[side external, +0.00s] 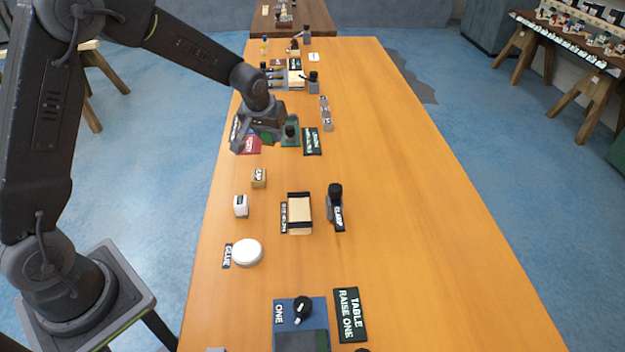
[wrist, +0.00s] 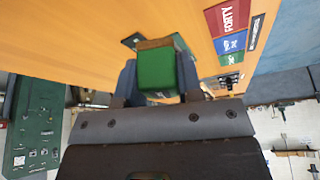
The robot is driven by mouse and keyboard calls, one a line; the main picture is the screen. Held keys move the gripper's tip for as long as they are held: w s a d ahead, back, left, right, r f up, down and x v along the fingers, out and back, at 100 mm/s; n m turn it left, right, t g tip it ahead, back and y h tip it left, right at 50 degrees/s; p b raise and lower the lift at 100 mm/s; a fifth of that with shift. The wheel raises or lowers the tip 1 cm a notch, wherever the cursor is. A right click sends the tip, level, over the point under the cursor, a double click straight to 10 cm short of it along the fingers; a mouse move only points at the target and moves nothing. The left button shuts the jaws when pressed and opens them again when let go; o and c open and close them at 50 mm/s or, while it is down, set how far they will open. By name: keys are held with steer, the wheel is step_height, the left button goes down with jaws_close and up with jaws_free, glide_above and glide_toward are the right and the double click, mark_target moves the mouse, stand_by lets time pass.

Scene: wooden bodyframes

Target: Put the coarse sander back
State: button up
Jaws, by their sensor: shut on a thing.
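My gripper (wrist: 160,80) is shut on a green block with a brown edge (wrist: 158,72), which I take to be the coarse sander; no writing on it can be read. In the wrist view the block sits between the two fingers, with the orange wooden table (wrist: 60,32) behind it. In the side view my gripper (side external: 258,138) is over the left part of the table, by a red FORTY label (side external: 251,148). The held block is hard to tell from the coloured labels there.
A green piece with a dark knob (side external: 290,133) and a dark green sign (side external: 312,142) are right of my gripper. The table's right side is clear.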

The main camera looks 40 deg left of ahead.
steer(key=shift+w+a, duration=0.15)
steer(key=shift+a, duration=0.45)
glide_above(314, 176)
steer(key=s, duration=0.1)
steer(key=shift+m, duration=0.3)
steer(key=f, duration=0.7)
steer(key=shift+s+d, duration=0.15)
steer(key=shift+d, duration=0.2)
steer(key=shift+f, duration=1.95)
steer(key=shift+f, duration=0.1)
steer(key=o, duration=0.9)
